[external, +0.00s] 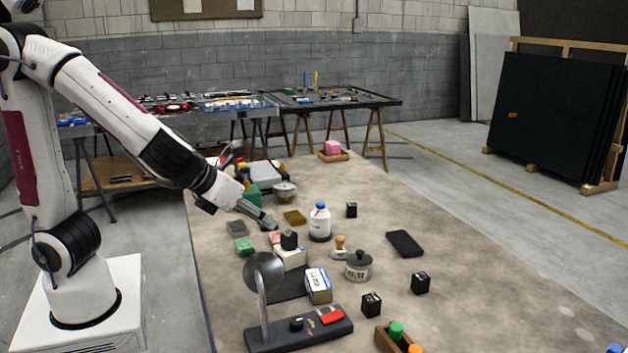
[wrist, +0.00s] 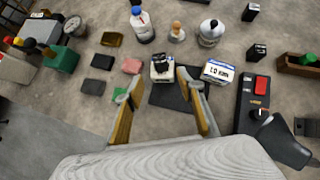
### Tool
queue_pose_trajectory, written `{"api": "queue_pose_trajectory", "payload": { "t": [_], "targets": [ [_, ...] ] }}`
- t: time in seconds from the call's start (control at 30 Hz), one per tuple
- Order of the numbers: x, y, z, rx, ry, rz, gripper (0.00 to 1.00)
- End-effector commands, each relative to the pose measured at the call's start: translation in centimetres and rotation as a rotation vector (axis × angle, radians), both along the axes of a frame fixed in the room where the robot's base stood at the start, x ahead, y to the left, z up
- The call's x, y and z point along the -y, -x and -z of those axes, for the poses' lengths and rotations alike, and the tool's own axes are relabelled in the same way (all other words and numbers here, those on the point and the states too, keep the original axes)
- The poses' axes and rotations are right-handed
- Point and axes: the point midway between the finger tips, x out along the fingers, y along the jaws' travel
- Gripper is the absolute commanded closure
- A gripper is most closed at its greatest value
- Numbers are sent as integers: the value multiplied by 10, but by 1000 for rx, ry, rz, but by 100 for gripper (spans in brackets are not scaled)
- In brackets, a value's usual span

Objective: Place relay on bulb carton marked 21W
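A black cube-shaped relay (external: 289,239) sits on top of a small white carton (external: 290,257). In the wrist view the same relay (wrist: 160,67) and carton (wrist: 161,78) lie just beyond my fingertips. A second white carton with blue print (external: 318,285) stands beside it; it also shows in the wrist view (wrist: 218,72). I cannot make out a 21W mark on either carton. My gripper (external: 268,220) is above the bench, behind and left of the relay. In the wrist view my gripper (wrist: 160,82) is open, with nothing between its fingers.
More black cubes (external: 351,210) (external: 421,283) (external: 371,304) stand on the bench. A lamp (external: 264,275) rises from a black base with a red switch (external: 331,316). A white bottle (external: 319,224), a stamp (external: 340,247) and a round lidded pot (external: 358,266) stand nearby. The bench's right side is mostly clear.

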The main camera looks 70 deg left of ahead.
Motion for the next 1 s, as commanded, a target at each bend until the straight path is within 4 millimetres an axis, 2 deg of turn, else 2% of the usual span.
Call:
{"api": "queue_pose_trajectory", "payload": {
  "t": [0.67, 0.87, 1.0],
  "targets": [
    [-1, 2, -1, 1, 9, -11, 62],
    [-17, 12, -7, 28, 107, -146, 62],
    [-38, 30, -14, 70, 261, -359, 62]
  ]
}}
